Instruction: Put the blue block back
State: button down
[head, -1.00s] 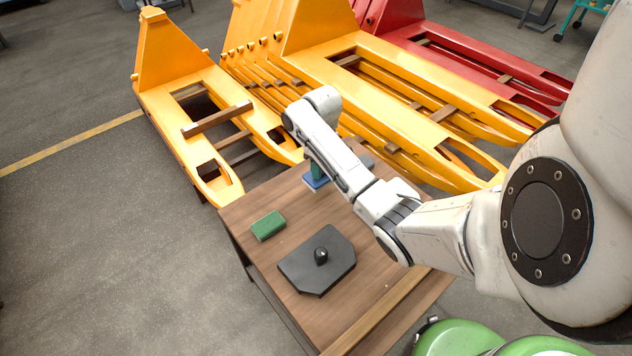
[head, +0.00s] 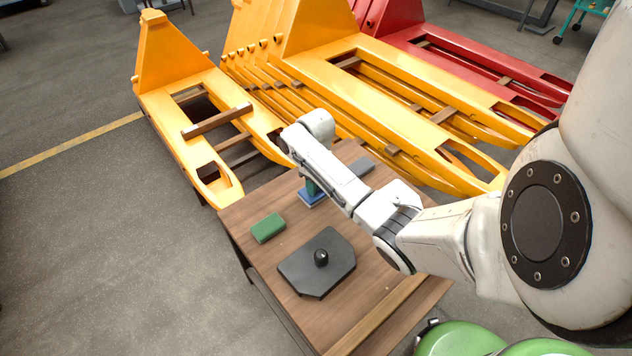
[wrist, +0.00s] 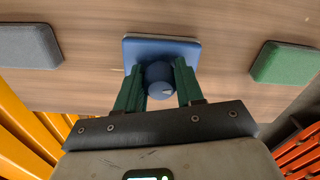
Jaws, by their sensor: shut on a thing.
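The blue block (head: 311,198) is a flat square slab with a round blue knob, at the far part of the wooden table. In the wrist view the block (wrist: 160,46) lies just past my fingertips, with its knob between my two green fingers. My gripper (wrist: 160,88) is shut on that knob. In the head view my arm hides part of the block and most of the fingers. Whether the block touches the table or hangs just above it, I cannot tell.
On the wooden table (head: 235,215) a green block (head: 268,227) lies to the left and a grey block (head: 362,166) to the right. A dark angular plate (head: 305,275) with a black knob is nearer. Yellow pallet trucks (head: 400,90) stand close behind.

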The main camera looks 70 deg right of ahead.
jog(key=c, duration=0.7)
grip_release()
jog(key=shift+b, duration=0.4)
